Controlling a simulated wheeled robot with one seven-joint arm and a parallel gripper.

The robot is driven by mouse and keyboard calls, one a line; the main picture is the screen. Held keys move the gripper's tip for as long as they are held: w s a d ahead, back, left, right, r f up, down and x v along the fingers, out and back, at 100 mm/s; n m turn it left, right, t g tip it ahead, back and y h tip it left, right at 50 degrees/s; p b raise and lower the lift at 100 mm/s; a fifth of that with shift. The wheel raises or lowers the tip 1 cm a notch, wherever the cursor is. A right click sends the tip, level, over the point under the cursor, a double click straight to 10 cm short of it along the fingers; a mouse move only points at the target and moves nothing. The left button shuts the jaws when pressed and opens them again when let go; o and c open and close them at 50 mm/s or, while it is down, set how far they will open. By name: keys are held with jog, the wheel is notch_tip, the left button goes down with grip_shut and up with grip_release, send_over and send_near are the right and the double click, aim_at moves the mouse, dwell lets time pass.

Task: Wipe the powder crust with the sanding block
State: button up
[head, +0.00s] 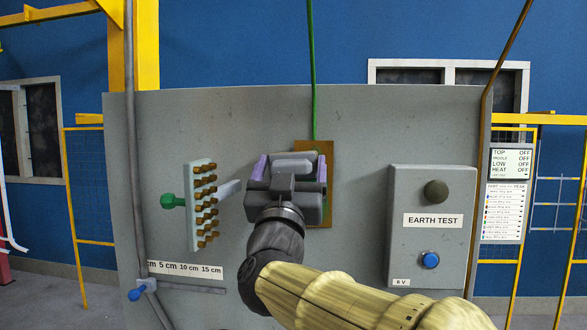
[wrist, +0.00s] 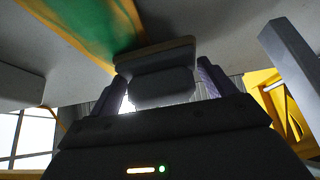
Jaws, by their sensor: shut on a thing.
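My gripper (head: 290,168) is in front of the grey panel, its purple fingers shut on the grey sanding block (head: 293,159). In the wrist view the block (wrist: 163,84) sits between the two fingers (wrist: 164,80), with a thin tan layer on its far face. That face is at or very near the panel; I cannot tell if it touches. A brown metal plate (head: 327,150) shows behind and right of the gripper, partly hidden. In the wrist view a broad green area (wrist: 90,28) with orange edges lies beside the block; it may be the powder crust.
A green cable (head: 312,70) runs down to the plate. Left stands a pale terminal strip (head: 195,206) with brass studs and a green knob (head: 168,201). Right is the grey EARTH TEST box (head: 432,271). A grey conduit (head: 131,150) runs along the panel's left.

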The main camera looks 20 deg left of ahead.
aim_at(313, 175)
jog(key=shift+f+b, duration=1.15)
jog(key=shift+f, duration=0.05)
jog(key=shift+d+r, duration=0.1)
jog(key=shift+w+d+b, duration=0.2)
jog(key=shift+d+b, duration=0.3)
jog(key=shift+d, duration=0.35)
jog(key=shift+w+d+b, duration=0.2)
jog(key=shift+d+b, duration=0.3)
jog(key=shift+d, duration=0.35)
jog(key=shift+c, duration=0.2)
jog(key=shift+w+d+b, duration=0.25)
jog(key=shift+d+b, duration=0.25)
jog(key=shift+d, duration=0.35)
jog(key=shift+w+d+b, duration=0.2)
jog(key=shift+d+b, duration=0.25)
jog(key=shift+d, duration=0.4)
